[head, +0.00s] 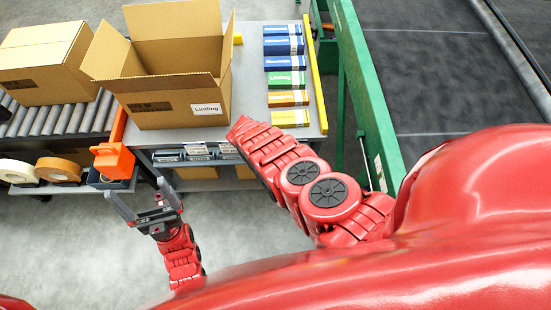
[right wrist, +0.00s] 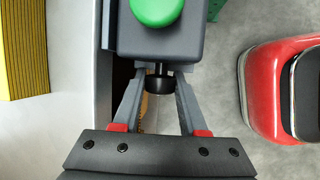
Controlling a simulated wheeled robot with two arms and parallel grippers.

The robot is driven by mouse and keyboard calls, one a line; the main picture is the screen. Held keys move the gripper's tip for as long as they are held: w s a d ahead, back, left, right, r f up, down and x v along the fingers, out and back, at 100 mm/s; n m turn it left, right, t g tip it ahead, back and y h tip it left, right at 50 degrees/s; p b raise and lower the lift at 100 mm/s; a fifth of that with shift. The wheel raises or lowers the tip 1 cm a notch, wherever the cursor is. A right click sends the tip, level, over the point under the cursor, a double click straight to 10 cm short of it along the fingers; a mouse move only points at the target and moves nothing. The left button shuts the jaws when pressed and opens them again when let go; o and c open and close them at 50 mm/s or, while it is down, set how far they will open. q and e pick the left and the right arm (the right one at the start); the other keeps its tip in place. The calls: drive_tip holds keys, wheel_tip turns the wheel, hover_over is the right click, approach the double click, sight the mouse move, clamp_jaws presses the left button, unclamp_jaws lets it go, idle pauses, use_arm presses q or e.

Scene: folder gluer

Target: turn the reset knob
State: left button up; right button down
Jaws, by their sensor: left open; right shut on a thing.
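The black reset knob (right wrist: 159,82) sticks out below a grey control box (right wrist: 158,45) in the right wrist view. A round green button (right wrist: 157,10) sits on that box. My right gripper (right wrist: 159,86) has its two grey fingers on either side of the knob and is shut on it. In the head view my right arm covers this gripper and the knob. My left gripper (head: 138,197) is open and empty, over the floor in front of the shelf at the left.
A table (head: 249,99) holds an open carton (head: 180,108) and several coloured boxes (head: 284,63). An orange tape dispenser (head: 113,160) and tape rolls (head: 58,170) are near my left gripper. A green machine frame (head: 366,90) stands right of the table. Grey floor is clear at lower left.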

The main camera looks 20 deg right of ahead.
drive_tip(key=b, duration=0.1)
drive_tip(key=g+b, duration=0.1)
drive_tip(key=b, duration=0.1)
drive_tip(key=shift+w+a+f, duration=0.1)
drive_tip(key=shift+w+f, duration=0.05)
drive_tip(key=shift+f, duration=0.2)
drive_tip(key=shift+r+g+y+b, duration=0.3)
drive_tip(key=shift+r+g+b, duration=0.1)
drive_tip(key=shift+b, duration=0.7)
drive_tip(key=c, duration=0.7)
unclamp_jaws()
drive_tip(key=shift+c, duration=0.2)
drive_tip(key=b+v, duration=0.1)
drive_tip(key=v, duration=1.6)
drive_tip(key=shift+r, duration=0.25)
